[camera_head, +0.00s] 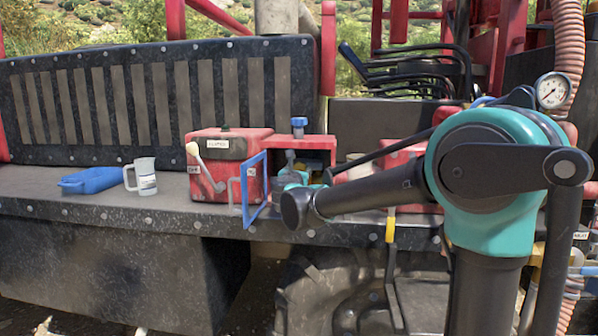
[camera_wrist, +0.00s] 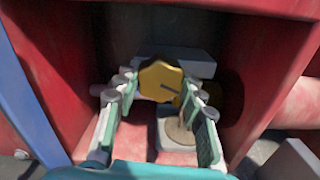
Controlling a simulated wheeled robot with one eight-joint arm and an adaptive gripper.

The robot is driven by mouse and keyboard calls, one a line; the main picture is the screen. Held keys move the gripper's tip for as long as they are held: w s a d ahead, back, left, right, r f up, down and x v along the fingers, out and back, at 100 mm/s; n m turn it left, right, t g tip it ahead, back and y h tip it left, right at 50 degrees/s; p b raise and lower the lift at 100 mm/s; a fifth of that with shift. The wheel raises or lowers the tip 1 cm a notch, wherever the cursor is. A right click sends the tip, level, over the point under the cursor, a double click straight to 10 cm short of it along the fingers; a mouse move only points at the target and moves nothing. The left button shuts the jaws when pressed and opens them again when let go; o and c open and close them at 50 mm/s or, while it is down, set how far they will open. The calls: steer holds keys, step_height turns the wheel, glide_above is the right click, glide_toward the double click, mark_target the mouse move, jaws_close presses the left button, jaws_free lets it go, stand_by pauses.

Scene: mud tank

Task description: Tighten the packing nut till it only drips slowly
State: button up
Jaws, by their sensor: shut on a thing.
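A brass-yellow faceted nut (camera_wrist: 160,76) sits deep inside a red open-fronted box (camera_wrist: 255,70) in the wrist view. My gripper (camera_wrist: 161,86) reaches into the box with its green-and-grey fingers on either side of the nut, shut on it. A darker brass part shows partly behind the right finger. Below the nut is a pale block (camera_wrist: 172,141) with a thin brownish streak over it; I cannot tell whether this is a leak. In the head view my gripper (camera_head: 289,182) is at the box opening, and the nut is hidden.
A blue-framed door (camera_head: 256,190) stands open left of the opening. A blue-handled valve (camera_head: 299,125) rises above the box. A gauge (camera_head: 553,90) is upper right.

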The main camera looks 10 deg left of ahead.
steer(key=m, duration=0.5)
steer(key=shift+m, duration=0.3)
stand_by(0.5)
steer(key=o, duration=1.2)
steer(key=shift+c, duration=0.2)
steer(key=shift+s, duration=0.1)
steer(key=s, duration=1.2)
steer(key=shift+a, duration=0.25)
